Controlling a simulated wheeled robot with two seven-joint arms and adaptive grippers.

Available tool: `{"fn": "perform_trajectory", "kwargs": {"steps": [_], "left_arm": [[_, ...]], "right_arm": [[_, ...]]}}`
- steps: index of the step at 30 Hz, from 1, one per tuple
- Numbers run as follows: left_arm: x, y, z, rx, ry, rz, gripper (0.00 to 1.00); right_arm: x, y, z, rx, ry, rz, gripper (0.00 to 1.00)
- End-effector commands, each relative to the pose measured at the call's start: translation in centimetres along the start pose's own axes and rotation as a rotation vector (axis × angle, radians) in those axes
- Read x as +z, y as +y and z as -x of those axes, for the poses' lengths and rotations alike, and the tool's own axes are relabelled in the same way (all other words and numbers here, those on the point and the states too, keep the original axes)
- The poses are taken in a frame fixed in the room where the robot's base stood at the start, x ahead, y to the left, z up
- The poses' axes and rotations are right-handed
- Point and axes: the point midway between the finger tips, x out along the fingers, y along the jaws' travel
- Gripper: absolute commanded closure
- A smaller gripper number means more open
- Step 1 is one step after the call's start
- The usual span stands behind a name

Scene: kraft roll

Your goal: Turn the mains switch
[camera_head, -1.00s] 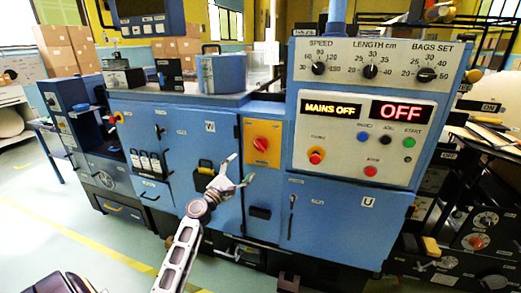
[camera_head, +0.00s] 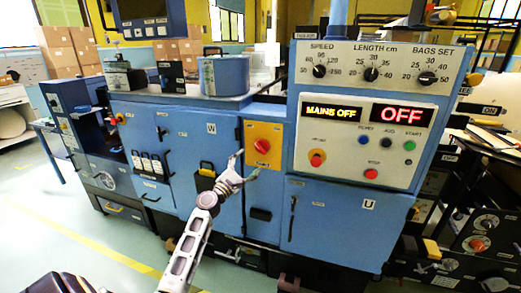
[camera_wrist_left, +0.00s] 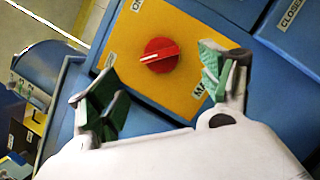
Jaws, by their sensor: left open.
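The mains switch is a red rotary knob (camera_head: 262,146) on a yellow plate (camera_head: 262,162) at the middle of the blue machine. In the left wrist view the red knob (camera_wrist_left: 160,55) sits on the yellow plate between and beyond my fingers. My left gripper (camera_head: 245,164) is open and empty, just below and left of the knob in the head view. Its green-padded fingers (camera_wrist_left: 158,88) are spread and apart from the knob. The display (camera_head: 331,113) reads MAINS OFF and the one beside it (camera_head: 401,114) reads OFF. My right gripper is not in view.
The control panel (camera_head: 360,140) with dials and coloured buttons stands right of the knob. Blue cabinet doors lie to the left and below. A black holder (camera_head: 206,178) on the left door is close to my left arm. Boxes (camera_head: 66,50) stand at the back left.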

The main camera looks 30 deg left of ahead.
Motion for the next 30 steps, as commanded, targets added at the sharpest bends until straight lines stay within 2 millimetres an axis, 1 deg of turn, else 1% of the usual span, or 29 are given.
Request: {"fn": "perform_trajectory", "kwargs": {"steps": [3, 14, 30], "left_arm": [[0.1, 0.1, -1.2, 0.000, -0.001, -0.001, 0.21], [0.1, 0.1, -4.3, 0.000, -0.001, 0.000, 0.21], [0.0, 0.0, -8.5, 0.000, 0.000, 0.001, 0.21]], "right_arm": [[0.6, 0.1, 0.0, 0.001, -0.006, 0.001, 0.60], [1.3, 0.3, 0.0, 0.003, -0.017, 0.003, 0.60], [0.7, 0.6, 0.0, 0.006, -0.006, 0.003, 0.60]]}}
